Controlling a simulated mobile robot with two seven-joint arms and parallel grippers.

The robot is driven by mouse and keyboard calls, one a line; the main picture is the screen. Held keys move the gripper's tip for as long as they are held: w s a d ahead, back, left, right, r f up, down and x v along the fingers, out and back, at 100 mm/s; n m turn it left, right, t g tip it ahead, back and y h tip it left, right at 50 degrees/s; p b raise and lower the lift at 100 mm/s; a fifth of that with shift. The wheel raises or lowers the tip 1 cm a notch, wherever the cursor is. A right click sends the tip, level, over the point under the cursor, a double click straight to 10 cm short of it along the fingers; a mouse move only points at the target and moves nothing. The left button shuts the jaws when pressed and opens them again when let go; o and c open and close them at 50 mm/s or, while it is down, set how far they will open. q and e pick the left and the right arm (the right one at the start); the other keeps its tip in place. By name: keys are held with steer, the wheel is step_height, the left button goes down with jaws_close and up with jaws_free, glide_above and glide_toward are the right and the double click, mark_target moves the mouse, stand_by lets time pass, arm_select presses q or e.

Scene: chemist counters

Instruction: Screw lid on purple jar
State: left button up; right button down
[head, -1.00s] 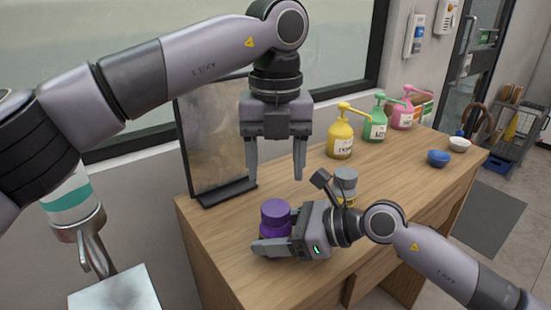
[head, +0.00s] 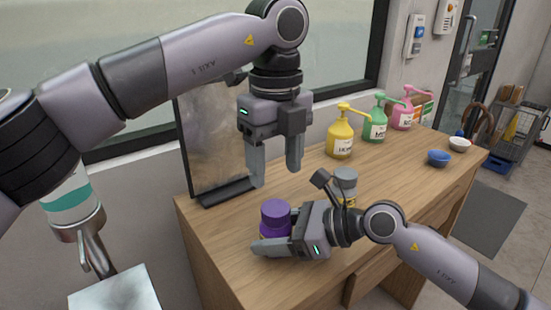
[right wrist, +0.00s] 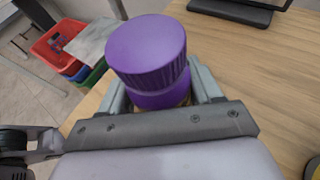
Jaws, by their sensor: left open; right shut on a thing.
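The purple jar (head: 272,230) stands upright near the left end of the wooden counter. Its ribbed purple lid (head: 275,210) sits on top; the lid (right wrist: 148,50) also shows large in the right wrist view, slightly tilted over the jar's neck. My right gripper (head: 275,247) is shut around the jar body from the right side. My left gripper (head: 276,175) hangs above the jar, pointing down, open and empty, with clear space between its fingertips and the lid. The lower part of the jar is hidden by my right gripper's fingers.
A grey-lidded jar (head: 345,183) stands behind my right wrist. Yellow (head: 341,138), green (head: 375,125) and pink (head: 402,115) pump bottles line the back. Blue (head: 439,158) and white (head: 460,144) bowls sit at the right end. A dark-framed panel (head: 215,140) stands behind the jar.

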mark_target(275, 207)
arm_select(q)
step_height(275, 207, down, 8)
steer(key=shift+r, duration=0.1)
stand_by(0.4)
steer(key=c, duration=0.9)
steer(key=o, duration=1.2)
steer(key=shift+r, duration=0.1)
